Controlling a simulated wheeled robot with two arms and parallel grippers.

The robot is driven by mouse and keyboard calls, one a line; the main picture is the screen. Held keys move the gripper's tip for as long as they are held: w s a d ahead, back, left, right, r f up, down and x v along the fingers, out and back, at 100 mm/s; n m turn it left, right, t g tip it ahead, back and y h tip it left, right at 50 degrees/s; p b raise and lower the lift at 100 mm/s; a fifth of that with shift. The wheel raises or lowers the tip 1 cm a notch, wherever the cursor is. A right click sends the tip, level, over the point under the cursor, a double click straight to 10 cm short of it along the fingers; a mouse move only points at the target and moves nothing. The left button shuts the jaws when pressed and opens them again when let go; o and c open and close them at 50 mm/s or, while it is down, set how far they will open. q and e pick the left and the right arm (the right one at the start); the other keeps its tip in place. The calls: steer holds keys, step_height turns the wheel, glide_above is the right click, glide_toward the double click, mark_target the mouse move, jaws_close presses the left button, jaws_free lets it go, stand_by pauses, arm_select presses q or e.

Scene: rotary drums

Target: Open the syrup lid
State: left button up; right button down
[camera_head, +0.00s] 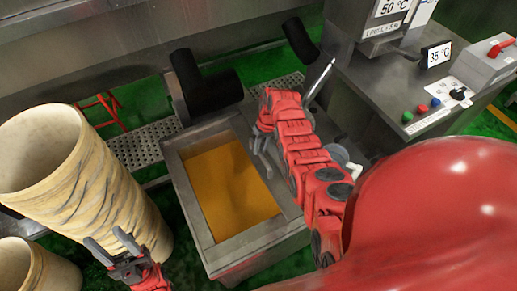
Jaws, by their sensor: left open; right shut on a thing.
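The steel syrup tank (188,203) stands in the middle, with amber syrup (232,190) showing through its rectangular opening. My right arm reaches across the tank's right side. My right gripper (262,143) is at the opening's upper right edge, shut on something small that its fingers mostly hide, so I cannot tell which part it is. The lid is not clearly distinguishable; my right arm covers much of that side. My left gripper (113,246) is open and empty at lower left, in front of the tall tan drum.
The tall tan drum (60,160) and a shorter one (30,268) stand at left. Black cylinders (210,88) are behind the tank. A thin rod (319,80) leans behind my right arm.

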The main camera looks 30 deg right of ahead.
steer(key=c, duration=0.7)
jaws_free()
steer(key=d+r+p, duration=0.1)
steer(key=r+p, duration=0.1)
steer(key=r, duration=0.3)
steer(key=d+r+p, duration=0.1)
steer(key=r+p, duration=0.1)
steer(key=r, duration=0.4)
steer(key=d+r+p, duration=0.1)
steer(key=r+p, duration=0.1)
steer(key=r, duration=0.4)
steer(key=shift+w+d, duration=0.1)
steer(key=shift+d, duration=0.1)
